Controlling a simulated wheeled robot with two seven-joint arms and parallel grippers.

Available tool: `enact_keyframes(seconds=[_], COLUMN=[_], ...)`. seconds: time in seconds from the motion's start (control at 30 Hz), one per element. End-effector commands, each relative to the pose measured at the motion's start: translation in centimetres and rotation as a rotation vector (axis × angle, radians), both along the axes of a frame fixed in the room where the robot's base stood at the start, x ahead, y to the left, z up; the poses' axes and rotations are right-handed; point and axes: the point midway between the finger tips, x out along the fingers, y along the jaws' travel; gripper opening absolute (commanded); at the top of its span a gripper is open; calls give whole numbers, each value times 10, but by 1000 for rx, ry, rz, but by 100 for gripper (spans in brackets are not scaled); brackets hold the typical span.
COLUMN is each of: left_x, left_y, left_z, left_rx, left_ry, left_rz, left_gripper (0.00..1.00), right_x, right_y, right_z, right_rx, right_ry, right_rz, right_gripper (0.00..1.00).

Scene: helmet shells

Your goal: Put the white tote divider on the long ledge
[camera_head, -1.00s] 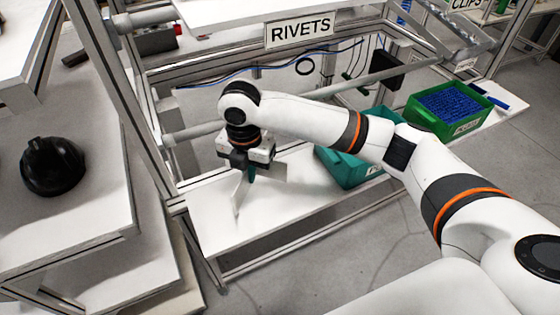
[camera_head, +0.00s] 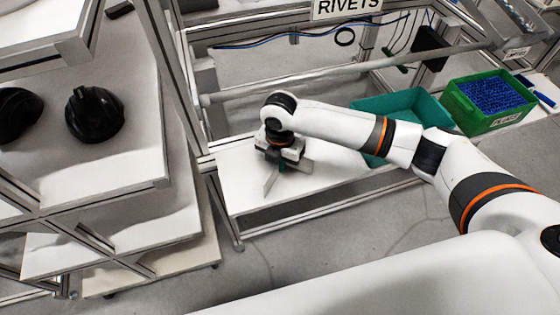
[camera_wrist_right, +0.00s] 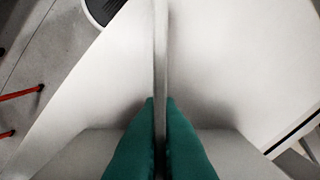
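The white tote divider (camera_head: 271,181) shows as thin crossed panels below my right gripper (camera_head: 280,165) in the head view. It is over the left part of a long white ledge (camera_head: 240,188) below the RIVETS sign. In the right wrist view, the teal fingers of the right gripper (camera_wrist_right: 160,125) are shut on both sides of one thin upright divider panel (camera_wrist_right: 160,60). A second panel spreads to both sides behind the fingers. I cannot tell whether the divider's lower edge touches the ledge. My left gripper is out of view.
A teal bin (camera_head: 425,106) and a green bin (camera_head: 499,126) of blue parts stand to the right. Frame posts (camera_head: 178,80) and a horizontal grey bar (camera_head: 330,83) border the ledge. Black helmet shells (camera_head: 95,114) lie on the left shelf. The ledge beside the divider is clear.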

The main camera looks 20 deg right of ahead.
Motion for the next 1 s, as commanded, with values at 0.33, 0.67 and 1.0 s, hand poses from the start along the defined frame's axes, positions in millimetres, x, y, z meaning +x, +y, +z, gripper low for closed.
enact_keyframes(seconds=[0.33,0.67,1.0], left_x=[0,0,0], left_y=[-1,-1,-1], left_z=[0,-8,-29], left_rx=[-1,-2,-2], left_ry=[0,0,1], left_rz=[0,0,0], left_gripper=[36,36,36], right_x=[0,1,1], right_y=[0,0,0], right_z=[-1,18,89], right_rx=[0,2,2], right_ry=[0,-3,-4], right_rz=[0,1,1], right_gripper=[25,25,25])
